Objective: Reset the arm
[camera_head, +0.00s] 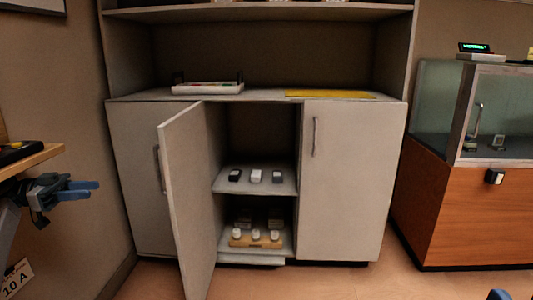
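My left gripper (88,190) reaches in from the left edge. Its two blue fingers point right, look a little apart, and hold nothing. It hangs in the air left of the grey cabinet, below the corner of a wooden shelf or table. A small blue piece (499,295) at the bottom right edge looks like the tip of my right gripper. The rest of that gripper is cut off by the frame.
The grey cabinet (352,190) has its middle door (190,200) swung open toward me. Small items stand on its inner shelves. A tray (207,89) and a yellow sheet (330,94) lie on top. A glass display case (465,215) stands right. Floor ahead is clear.

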